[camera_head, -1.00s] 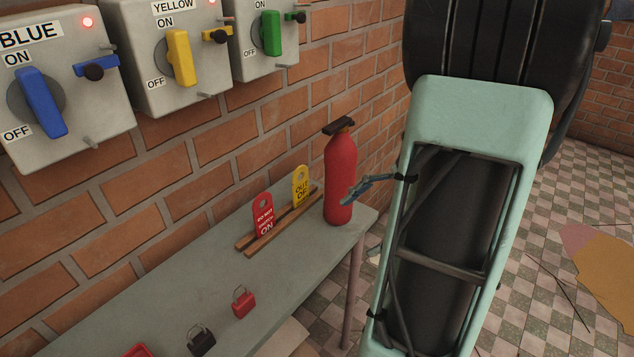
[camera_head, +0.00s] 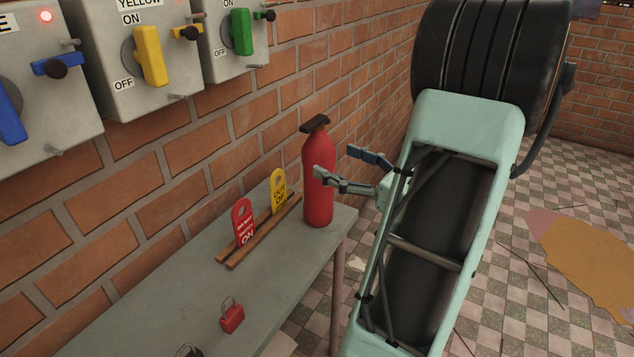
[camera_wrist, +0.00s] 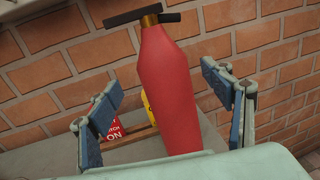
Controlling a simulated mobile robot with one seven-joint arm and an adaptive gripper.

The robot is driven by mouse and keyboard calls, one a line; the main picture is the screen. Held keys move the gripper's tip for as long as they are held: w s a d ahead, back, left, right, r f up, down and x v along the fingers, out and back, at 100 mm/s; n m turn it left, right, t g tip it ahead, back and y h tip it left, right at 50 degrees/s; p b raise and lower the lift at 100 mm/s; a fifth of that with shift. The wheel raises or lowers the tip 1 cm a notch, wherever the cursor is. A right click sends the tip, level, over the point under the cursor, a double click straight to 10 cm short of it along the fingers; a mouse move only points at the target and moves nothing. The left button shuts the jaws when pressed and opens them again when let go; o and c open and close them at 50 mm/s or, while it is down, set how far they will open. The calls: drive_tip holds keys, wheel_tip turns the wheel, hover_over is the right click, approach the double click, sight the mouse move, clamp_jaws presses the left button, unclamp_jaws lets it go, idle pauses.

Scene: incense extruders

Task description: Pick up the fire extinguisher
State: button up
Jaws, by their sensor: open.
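The red fire extinguisher (camera_head: 317,190) with a black handle stands upright at the far right end of the grey table (camera_head: 190,290), near the brick wall. My gripper (camera_head: 337,165) is open at its right side in the head view, with one finger overlapping the body in the picture. In the wrist view the extinguisher (camera_wrist: 172,95) stands between the two spread fingers of my gripper (camera_wrist: 165,105), with gaps on both sides. Its base is hidden there by my gripper's palm.
A red tag (camera_head: 243,222) and a yellow tag (camera_head: 278,192) stand in a wooden rack (camera_head: 258,235) left of the extinguisher. A red padlock (camera_head: 232,316) lies nearer. Switch boxes (camera_head: 140,60) hang on the wall. Tiled floor is right of the table.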

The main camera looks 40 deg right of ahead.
sight(319, 149)
drive_tip(key=shift+b+x, duration=0.4)
drive_tip(key=shift+x, duration=2.75)
drive_tip(key=shift+d+r, duration=0.15)
drive_tip(key=shift+c, duration=0.6)
clamp_jaws()
drive_tip(key=shift+r, duration=0.2)
